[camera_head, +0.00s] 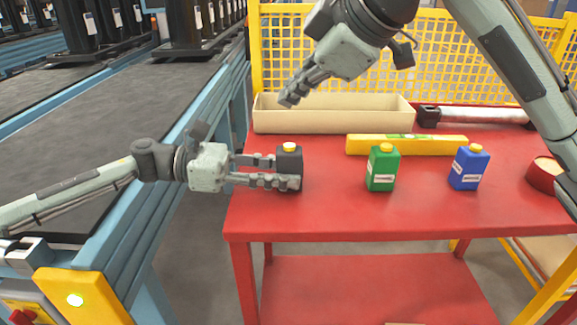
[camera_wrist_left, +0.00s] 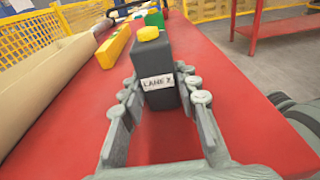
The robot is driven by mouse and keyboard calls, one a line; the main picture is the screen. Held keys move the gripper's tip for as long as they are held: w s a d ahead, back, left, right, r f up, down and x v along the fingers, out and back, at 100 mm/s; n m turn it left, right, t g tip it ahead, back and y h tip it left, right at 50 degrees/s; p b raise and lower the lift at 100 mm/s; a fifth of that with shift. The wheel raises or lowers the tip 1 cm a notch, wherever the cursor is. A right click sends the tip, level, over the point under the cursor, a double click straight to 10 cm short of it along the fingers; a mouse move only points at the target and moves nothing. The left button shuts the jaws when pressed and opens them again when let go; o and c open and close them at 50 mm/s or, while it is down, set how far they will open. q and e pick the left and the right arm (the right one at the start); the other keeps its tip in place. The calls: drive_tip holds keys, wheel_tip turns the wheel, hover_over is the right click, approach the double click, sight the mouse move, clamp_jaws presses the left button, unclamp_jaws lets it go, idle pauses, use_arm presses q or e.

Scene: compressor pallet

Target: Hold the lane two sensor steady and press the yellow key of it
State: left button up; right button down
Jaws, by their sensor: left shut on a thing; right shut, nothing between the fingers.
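The lane two sensor is a black box (camera_head: 289,162) with a yellow key (camera_head: 289,147) on top, upright at the red table's left front. In the left wrist view its white label (camera_wrist_left: 157,82) seems to read "LANE 2", and the yellow key (camera_wrist_left: 148,33) is uncovered. My left gripper (camera_head: 279,171) is shut on the black sensor, with a finger on each side of its body. My right gripper (camera_head: 290,97) is shut and empty, above and behind the sensor, in front of the beige bin's left part in the picture. It is apart from the key.
A green box (camera_head: 381,172) and a blue box (camera_head: 468,170), both with yellow tops, stand to the right on the red table (camera_head: 340,215). A yellow level (camera_head: 430,145) lies behind them, near a beige bin (camera_head: 340,121). A yellow mesh fence (camera_head: 440,50) stands behind the table.

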use_arm(q)
drive_tip(key=o, duration=1)
drive_tip(key=shift+c, duration=0.2)
